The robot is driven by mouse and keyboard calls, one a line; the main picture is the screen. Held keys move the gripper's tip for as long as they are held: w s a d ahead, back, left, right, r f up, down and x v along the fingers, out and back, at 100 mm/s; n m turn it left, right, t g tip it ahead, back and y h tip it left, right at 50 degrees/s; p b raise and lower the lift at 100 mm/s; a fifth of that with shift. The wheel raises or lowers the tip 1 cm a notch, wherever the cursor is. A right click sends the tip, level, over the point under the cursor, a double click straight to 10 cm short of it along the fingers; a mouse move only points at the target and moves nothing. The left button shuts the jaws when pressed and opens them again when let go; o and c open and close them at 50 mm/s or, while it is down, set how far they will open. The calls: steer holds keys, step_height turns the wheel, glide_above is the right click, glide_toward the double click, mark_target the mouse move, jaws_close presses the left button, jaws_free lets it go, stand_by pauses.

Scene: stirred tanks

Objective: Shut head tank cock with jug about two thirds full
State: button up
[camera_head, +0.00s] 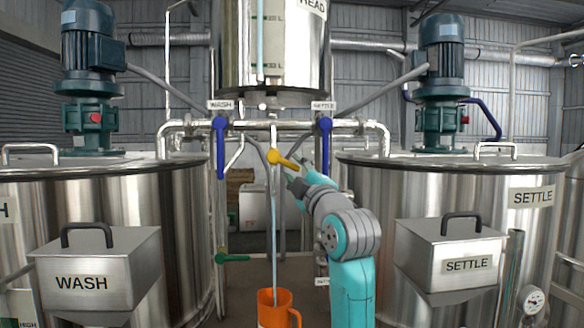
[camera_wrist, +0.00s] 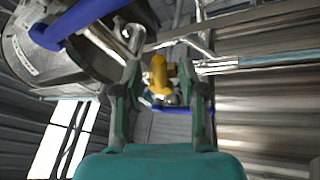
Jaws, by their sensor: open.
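The head tank (camera_head: 296,75) hangs at top centre, a gauge tube on its front. Its yellow cock handle (camera_head: 284,159) points right and slightly down below the tank. A pale blue stream (camera_head: 274,215) falls from beneath it into an orange jug (camera_head: 271,316) at the bottom edge; the jug's level is hidden. My gripper (camera_head: 290,177) is just below and right of the handle's end. In the wrist view my gripper (camera_wrist: 162,84) is open, the yellow handle (camera_wrist: 158,74) showing between its fingers. I cannot tell whether they touch it.
Blue handles hang down at the wash pipe (camera_head: 220,145) and settle pipe (camera_head: 324,145). A green handle (camera_head: 232,258) is lower left. The large wash tank (camera_head: 185,200) and settle tank (camera_head: 375,185) flank the narrow gap where my arm reaches in.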

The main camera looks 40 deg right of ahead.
steer(key=shift+x, duration=1.15)
jaws_close()
steer(key=shift+s+d+r+n+y, duration=0.1)
steer(key=shift+r+n+y, duration=0.15)
steer(key=shift+n, duration=0.35)
steer(key=shift+d+r+n+y, duration=0.1)
steer(key=shift+r+n+y, duration=0.1)
steer(key=shift+n, duration=0.4)
steer(key=n+y, duration=0.1)
steer(key=n, duration=0.1)
steer(key=r+n+g+y, duration=0.1)
steer(key=n, duration=0.1)
steer(key=shift+r, duration=0.15)
jaws_free()
steer(key=shift+s, duration=0.1)
